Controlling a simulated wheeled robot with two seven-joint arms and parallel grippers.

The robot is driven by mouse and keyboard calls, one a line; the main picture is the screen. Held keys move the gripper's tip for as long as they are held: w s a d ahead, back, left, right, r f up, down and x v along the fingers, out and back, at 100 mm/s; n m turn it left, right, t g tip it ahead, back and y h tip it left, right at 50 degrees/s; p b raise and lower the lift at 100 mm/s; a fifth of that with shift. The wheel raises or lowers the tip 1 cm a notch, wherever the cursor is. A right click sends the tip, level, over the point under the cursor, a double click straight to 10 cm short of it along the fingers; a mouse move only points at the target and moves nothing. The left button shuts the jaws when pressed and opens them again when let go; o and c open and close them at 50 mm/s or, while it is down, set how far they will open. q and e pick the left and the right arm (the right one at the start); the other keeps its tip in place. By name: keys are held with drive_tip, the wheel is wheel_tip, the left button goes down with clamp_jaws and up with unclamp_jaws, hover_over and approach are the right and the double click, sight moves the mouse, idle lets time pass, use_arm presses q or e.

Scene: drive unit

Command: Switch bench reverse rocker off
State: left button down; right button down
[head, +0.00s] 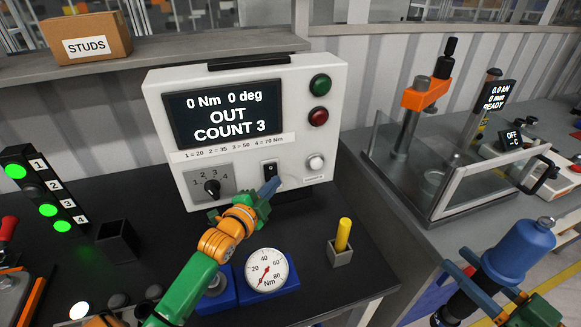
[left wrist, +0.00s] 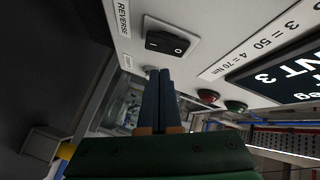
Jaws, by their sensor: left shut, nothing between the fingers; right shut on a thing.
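The white control box has a black reverse rocker (head: 270,170) low on its front. In the left wrist view the rocker (left wrist: 168,43), marked with a line and a circle, sits beside the REVERSE label (left wrist: 123,18). Which side is pressed I cannot tell. My left gripper (head: 272,186) is shut and empty, its blue fingertips close in front of the panel just below the rocker. In the left wrist view the left gripper's fingers (left wrist: 158,75) appear apart from the rocker; contact is unclear. My right gripper (head: 490,285) is shut on a blue cylindrical tool (head: 522,250), at the lower right.
The box's display (head: 225,113) reads 0 Nm 0 deg, OUT, COUNT 3. A four-position knob (head: 212,187) is left of the rocker; a white button (head: 316,162) is right. A dial gauge (head: 267,271) and a yellow peg holder (head: 341,252) stand on the bench.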

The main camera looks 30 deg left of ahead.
use_arm(q)
drive_tip(key=shift+s+d+f+p, duration=0.15)
drive_tip(key=shift+s+d+p, duration=0.2)
drive_tip(key=shift+s+d, duration=0.4)
drive_tip(key=shift+s+d+f+p, duration=0.1)
drive_tip(key=shift+s+d+p, duration=0.25)
drive_tip(key=shift+s+d, duration=0.35)
drive_tip(key=shift+w, duration=0.1)
